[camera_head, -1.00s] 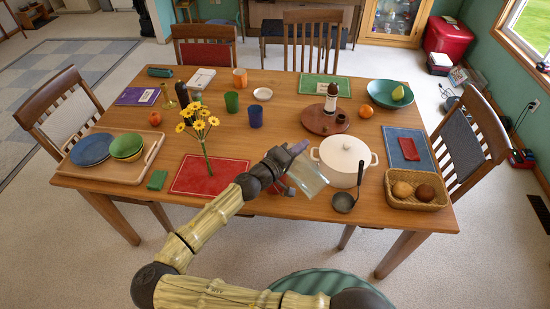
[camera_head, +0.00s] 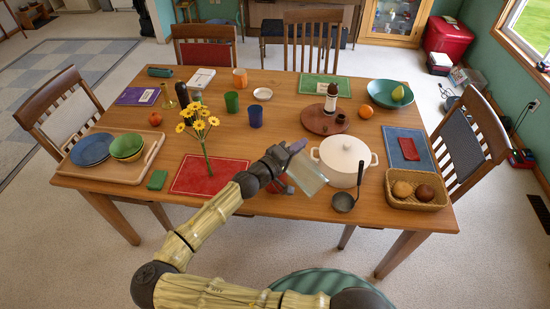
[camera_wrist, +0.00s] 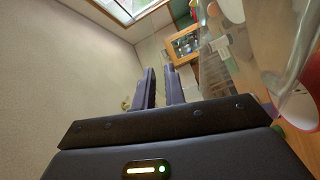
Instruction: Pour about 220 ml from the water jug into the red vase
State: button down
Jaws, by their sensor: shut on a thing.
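The clear water jug (camera_head: 308,176) is tilted in the air, just left of the white pot, near the table's front edge. It also shows large and see-through at the right of the wrist view (camera_wrist: 250,45). My gripper (camera_head: 293,148) is shut on the jug; the exact grip point is hard to see. Its two dark fingers show in the wrist view (camera_wrist: 158,88). The red vase (camera_head: 277,187) is mostly hidden behind my arm and the jug. A red, pale-rimmed shape beside the jug in the wrist view (camera_wrist: 299,104) looks like it. The water level cannot be told.
The white pot (camera_head: 344,158) stands close right of the jug, with a ladle (camera_head: 344,201) in front. A bread basket (camera_head: 417,203) is at the right corner.

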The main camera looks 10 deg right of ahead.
aim_at(304, 164)
jog(key=shift+w+a+r+n, duration=0.2)
jog(key=shift+w+a+n, duration=0.05)
jog(key=shift+w, duration=0.15)
jog(key=shift+w+a+r+n, duration=0.15)
jog(key=shift+w+a+n, duration=0.1)
jog(key=shift+w, duration=0.15)
dwell(1.5)
jog(key=s+d+f+m+b, duration=0.1)
jog(key=s+f+m+b, duration=0.1)
jog(key=s+d+f+m+b, duration=0.1)
jog(key=s, duration=0.1)
jog(key=shift+d+f+b, duration=0.1)
jog(key=shift+d+b, duration=0.2)
jog(key=shift+b, duration=0.05)
jog(key=shift+s+d+m+b, duration=0.15)
jog(key=shift+s+m+b, duration=0.15)
jog(key=shift+m, duration=0.2)
jog(key=shift+r, duration=0.35)
